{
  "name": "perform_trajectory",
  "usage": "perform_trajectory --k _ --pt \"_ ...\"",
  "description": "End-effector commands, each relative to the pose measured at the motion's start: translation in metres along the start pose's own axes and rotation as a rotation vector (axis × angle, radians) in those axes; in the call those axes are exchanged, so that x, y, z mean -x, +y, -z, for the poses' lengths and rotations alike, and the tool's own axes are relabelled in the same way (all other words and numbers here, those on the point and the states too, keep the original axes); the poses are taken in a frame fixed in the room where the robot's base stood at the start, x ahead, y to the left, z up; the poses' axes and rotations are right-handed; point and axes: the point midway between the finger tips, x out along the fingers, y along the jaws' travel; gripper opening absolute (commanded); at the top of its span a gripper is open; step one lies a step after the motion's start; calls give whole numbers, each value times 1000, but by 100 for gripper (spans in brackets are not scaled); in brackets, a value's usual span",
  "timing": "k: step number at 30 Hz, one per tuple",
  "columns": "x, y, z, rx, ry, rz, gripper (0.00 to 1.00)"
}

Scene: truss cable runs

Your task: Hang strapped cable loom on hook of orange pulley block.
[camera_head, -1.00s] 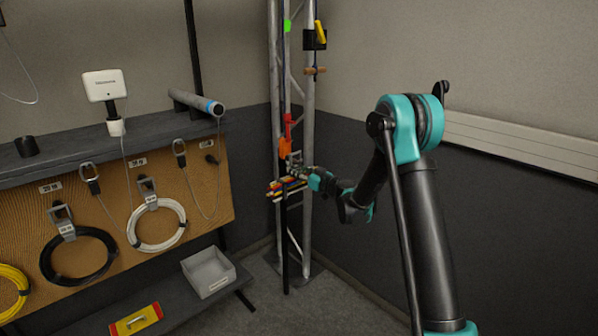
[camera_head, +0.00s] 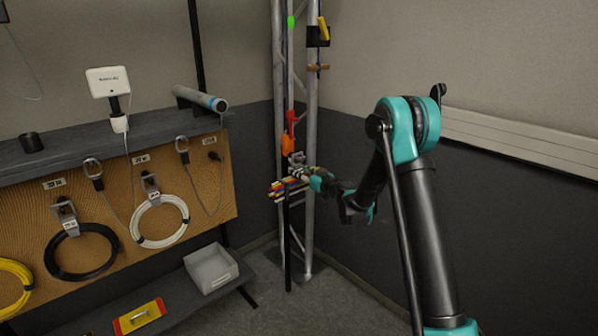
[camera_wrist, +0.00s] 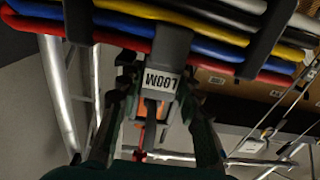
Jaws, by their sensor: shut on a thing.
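The cable loom (camera_wrist: 225,47) is a flat bundle of red, blue, yellow, black and white cables with dark straps, crossing the top of the wrist view. A grey tab labelled LOOM (camera_wrist: 161,80) hangs from its middle strap, and my gripper (camera_wrist: 158,95) is shut on it. In the head view the loom (camera_head: 279,189) is at the truss, with my gripper (camera_head: 308,178) at its right. The orange pulley block (camera_head: 288,145) hangs on the truss just above the loom. Its hook is too small to make out, and I cannot tell whether the loom touches it.
The metal truss (camera_head: 309,110) stands in the room corner with a wooden peg (camera_head: 318,67) higher up. At left are a pegboard (camera_head: 110,190) with hung cable coils, a shelf, a grey bin (camera_head: 211,268) and a yellow-red box (camera_head: 138,318).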

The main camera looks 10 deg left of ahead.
Motion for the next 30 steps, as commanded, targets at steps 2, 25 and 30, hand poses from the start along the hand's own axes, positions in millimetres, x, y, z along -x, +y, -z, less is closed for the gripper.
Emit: perform_trajectory --k 2,25,30 --pt "0 0 0 -1 1 0 0" --pt "2 0 -1 1 0 0 59" --pt "19 0 0 0 0 -1 59"
